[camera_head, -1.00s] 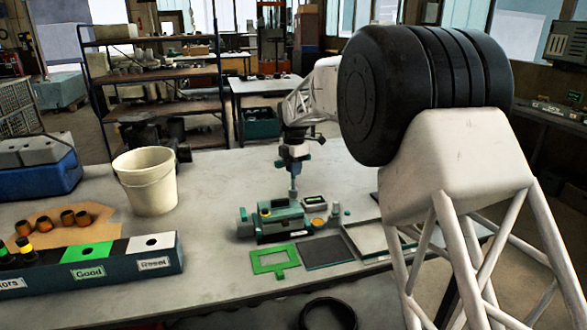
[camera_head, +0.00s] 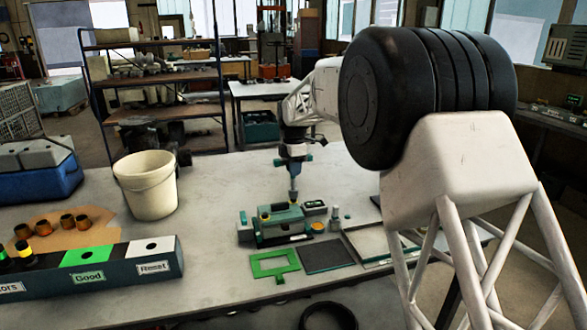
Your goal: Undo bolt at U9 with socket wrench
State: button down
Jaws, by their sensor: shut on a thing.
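My gripper (camera_head: 294,160) is above the middle of the table, pointing down, shut on a slim grey upright tool, which looks like the socket wrench (camera_head: 294,184). The tool's lower end is at the top of the teal-green engine block assembly (camera_head: 281,226). I cannot tell whether it touches. The bolt at U9 is too small to make out or is hidden by the tool, and no U9 label is readable.
A green frame (camera_head: 274,264) and a dark flat plate (camera_head: 326,254) lie in front of the assembly. A white bucket (camera_head: 147,186) stands to the left, behind the box labelled Good and Reset (camera_head: 120,278). Small parts stand right of the assembly. The table behind it is clear.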

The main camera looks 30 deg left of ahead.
jog(key=m, duration=0.3)
jog(key=shift+m, duration=0.3)
jog(key=m, duration=0.4)
jog(key=shift+m, duration=0.3)
jog(key=m, duration=0.3)
jog(key=shift+m, duration=0.4)
jog(key=m, duration=0.3)
jog(key=shift+m, duration=0.3)
jog(key=m, duration=0.3)
jog(key=shift+m, duration=0.4)
jog(key=m, duration=0.3)
jog(key=shift+m, duration=0.4)
jog(key=m, duration=0.3)
jog(key=shift+s+a+m, duration=0.1)
jog(key=shift+m, duration=0.2)
jog(key=m, duration=0.4)
